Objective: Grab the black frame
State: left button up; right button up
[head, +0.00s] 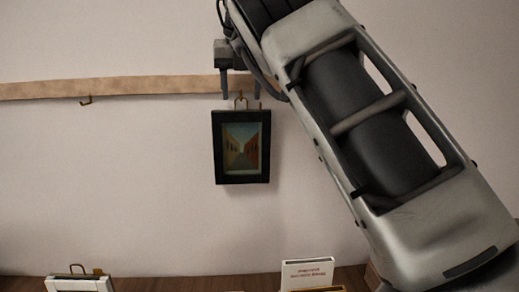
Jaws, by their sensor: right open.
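The black frame (217,150) holds a small painting of a street and appears upright against the wall, below the wooden rail. A brass-coloured ring or hook (240,101) shows at its top edge. My right gripper (241,95) points down just above the frame. Its two fingers are open, one on each side of the ring in the picture. I cannot tell whether they touch it. My left gripper is not in view.
A wooden rail (150,86) runs along the wall, with an empty hook (86,100) at left. Below, a dark wooden surface (180,283) carries a white frame (80,284) and a white card-like item (307,272) with print. My right arm covers the right side.

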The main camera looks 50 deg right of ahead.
jog(key=shift+x, duration=0.9)
jog(key=shift+r, duration=0.1)
grip_shut()
jog(key=shift+r, duration=0.2)
